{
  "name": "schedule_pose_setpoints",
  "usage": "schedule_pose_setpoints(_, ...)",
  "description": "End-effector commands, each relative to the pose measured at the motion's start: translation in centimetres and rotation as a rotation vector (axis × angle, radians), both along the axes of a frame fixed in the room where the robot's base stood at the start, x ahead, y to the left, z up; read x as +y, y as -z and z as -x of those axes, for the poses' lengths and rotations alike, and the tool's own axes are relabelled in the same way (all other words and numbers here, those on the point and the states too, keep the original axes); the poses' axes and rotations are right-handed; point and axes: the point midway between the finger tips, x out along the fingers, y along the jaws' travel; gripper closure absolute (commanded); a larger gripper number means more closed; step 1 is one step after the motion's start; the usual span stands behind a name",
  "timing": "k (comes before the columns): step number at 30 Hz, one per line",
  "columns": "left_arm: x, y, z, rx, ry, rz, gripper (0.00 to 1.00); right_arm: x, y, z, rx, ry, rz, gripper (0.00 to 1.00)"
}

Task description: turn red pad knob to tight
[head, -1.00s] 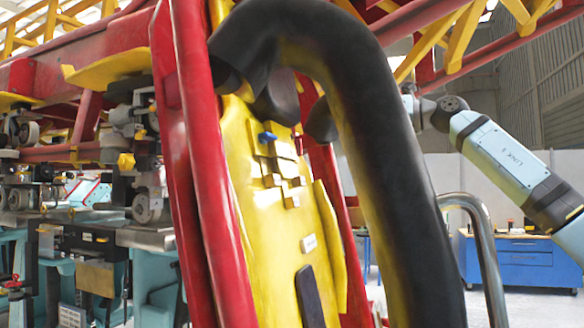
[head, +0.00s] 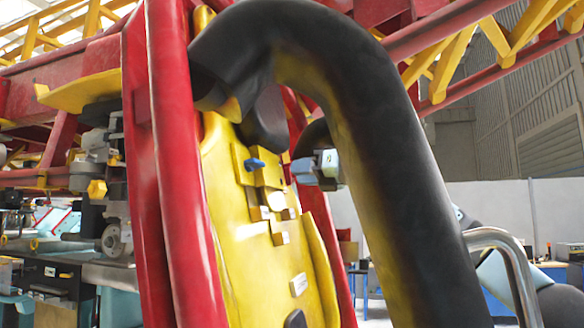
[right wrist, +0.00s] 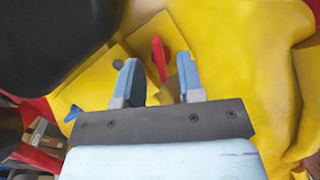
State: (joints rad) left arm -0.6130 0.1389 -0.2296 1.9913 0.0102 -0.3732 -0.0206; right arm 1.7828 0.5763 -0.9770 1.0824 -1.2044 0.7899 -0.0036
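The red knob (right wrist: 159,59) shows in the right wrist view as a narrow red bar on a yellow pad. My right gripper (right wrist: 157,70) is open, its two blue fingertips either side of the knob with gaps; I cannot tell the depth between them. In the head view the right gripper (head: 313,168) shows beside the yellow seat back, partly hidden by the black padded restraint (head: 365,130). The red knob cannot be made out in the head view. My left gripper is not in view.
A blue knob (head: 254,163) and several small yellow and white blocks are on the yellow seat back (head: 250,265). A red tube frame (head: 180,180) stands to its left. The thick black restraint arches close over the gripper. A bent metal bar (head: 510,260) is at right.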

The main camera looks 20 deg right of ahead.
Motion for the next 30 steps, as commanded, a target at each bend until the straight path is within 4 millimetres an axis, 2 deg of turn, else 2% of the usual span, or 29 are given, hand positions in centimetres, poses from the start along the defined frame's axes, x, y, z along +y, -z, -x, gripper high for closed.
schedule_pose_setpoints(6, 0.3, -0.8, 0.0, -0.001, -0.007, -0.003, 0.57, 1.8, -0.1, -1.6, 0.001, 0.001, 0.0, 0.65)
schedule_pose_setpoints(17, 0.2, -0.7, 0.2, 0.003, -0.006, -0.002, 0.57, 2.2, 0.0, -1.8, -0.001, 0.001, 0.0, 0.65)
schedule_pose_setpoints(21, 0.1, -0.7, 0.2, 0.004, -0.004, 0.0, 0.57, 2.2, 0.0, -1.8, -0.001, 0.001, 0.0, 0.97)
schedule_pose_setpoints(22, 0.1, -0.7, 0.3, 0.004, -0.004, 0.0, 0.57, 2.2, 0.0, -1.8, -0.001, 0.001, 0.0, 1.0)
schedule_pose_setpoints(30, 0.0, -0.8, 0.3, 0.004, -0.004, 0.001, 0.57, 2.1, 0.0, -1.8, 0.016, 0.006, -0.011, 0.99)
